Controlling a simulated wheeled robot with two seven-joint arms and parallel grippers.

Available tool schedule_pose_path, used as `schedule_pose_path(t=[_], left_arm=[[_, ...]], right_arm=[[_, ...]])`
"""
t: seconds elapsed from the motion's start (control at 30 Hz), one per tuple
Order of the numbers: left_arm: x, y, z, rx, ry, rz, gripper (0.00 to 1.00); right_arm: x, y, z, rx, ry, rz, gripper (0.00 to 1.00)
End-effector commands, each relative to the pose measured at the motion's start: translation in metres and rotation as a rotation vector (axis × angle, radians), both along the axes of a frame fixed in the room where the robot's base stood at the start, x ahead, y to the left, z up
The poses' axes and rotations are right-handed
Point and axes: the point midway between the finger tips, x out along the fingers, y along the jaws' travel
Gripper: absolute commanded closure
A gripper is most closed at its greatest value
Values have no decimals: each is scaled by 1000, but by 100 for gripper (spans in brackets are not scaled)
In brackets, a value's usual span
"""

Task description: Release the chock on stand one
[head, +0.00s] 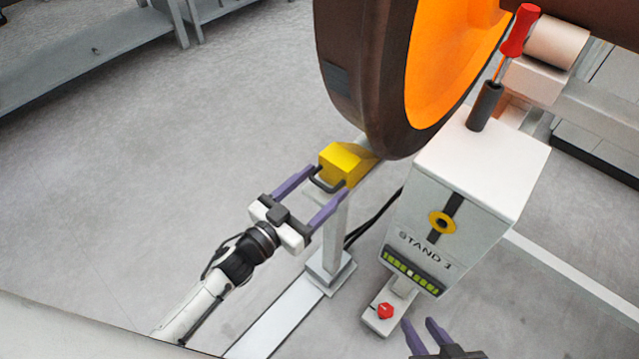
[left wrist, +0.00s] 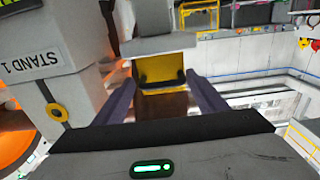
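The yellow chock (head: 343,162) sits on top of a grey post, against the underside of the large brown wheel (head: 357,85). A dark bar handle is on its near side. My left gripper (head: 326,184) is open, its purple fingers on either side of the handle. In the left wrist view the chock (left wrist: 167,66) and its handle lie ahead, between the open fingers (left wrist: 162,88); I see no clear contact. Stand one (head: 482,165) is the white box to the right, also in the left wrist view (left wrist: 62,45). My right gripper (head: 420,326) is at the bottom edge, fingers apart, empty.
Black cables run behind the post. Floor on the left is clear.

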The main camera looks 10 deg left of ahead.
Motion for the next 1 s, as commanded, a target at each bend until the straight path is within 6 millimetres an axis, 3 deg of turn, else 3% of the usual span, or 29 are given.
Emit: schedule_pose_path(t=[0.23, 0.7, 1.0], left_arm=[[-11, 7, 1, 2, 1, 2, 34], [-83, 46, 0, 1, 2, 0, 34], [-91, 51, 0, 0, 0, 1, 34]], right_arm=[[0, 0, 4, 0, -2, 0, 69], [-1, 0, 10, -3, 0, 0, 69], [0, 1, 10, -1, 0, -1, 69]])
